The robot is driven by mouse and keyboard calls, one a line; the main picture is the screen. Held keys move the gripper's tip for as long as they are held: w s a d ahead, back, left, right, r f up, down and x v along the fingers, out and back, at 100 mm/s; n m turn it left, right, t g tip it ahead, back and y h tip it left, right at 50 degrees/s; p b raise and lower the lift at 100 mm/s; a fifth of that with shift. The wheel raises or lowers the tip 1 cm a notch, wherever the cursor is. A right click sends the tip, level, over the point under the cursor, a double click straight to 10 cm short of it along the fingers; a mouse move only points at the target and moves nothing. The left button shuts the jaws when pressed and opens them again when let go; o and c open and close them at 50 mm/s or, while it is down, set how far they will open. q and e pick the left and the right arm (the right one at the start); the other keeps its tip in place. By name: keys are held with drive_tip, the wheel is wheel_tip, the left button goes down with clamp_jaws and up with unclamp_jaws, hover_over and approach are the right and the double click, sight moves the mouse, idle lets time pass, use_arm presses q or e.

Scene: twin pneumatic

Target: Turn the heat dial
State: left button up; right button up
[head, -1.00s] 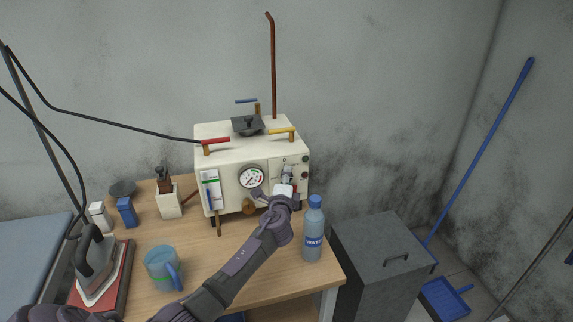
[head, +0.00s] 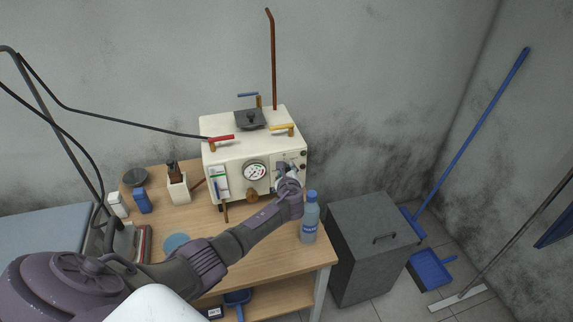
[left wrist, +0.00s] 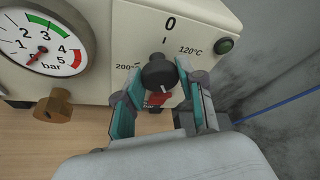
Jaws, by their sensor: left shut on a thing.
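The heat dial (left wrist: 158,72) is a round black knob with a white mark, on the white boiler's front panel. In the left wrist view the panel reads 0 above it, 120°C at right and 200 at left. The mark points down, away from the 0. My left gripper (left wrist: 155,82) has its teal-padded fingers on either side of the knob, shut on it. In the head view the left gripper (head: 284,168) is at the right of the boiler's (head: 228,160) front, where it mostly hides the dial. My right gripper is not in view.
A pressure gauge (left wrist: 42,40) and a brass knob (left wrist: 53,106) are left of the dial. A green button (left wrist: 224,46) is at right. A grey bin (head: 365,240) stands right of the wooden table.

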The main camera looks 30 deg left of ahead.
use_arm(q)
drive_tip(key=shift+m+g+p, duration=0.5)
drive_tip(key=shift+m+p, duration=0.2)
drive_tip(key=shift+m, duration=0.1)
drive_tip(key=o, duration=1.1)
drive_tip(key=shift+d, duration=0.1)
drive_tip(key=v, duration=1.2)
drive_tip(key=shift+d+f, duration=0.15)
drive_tip(key=shift+w, duration=0.1)
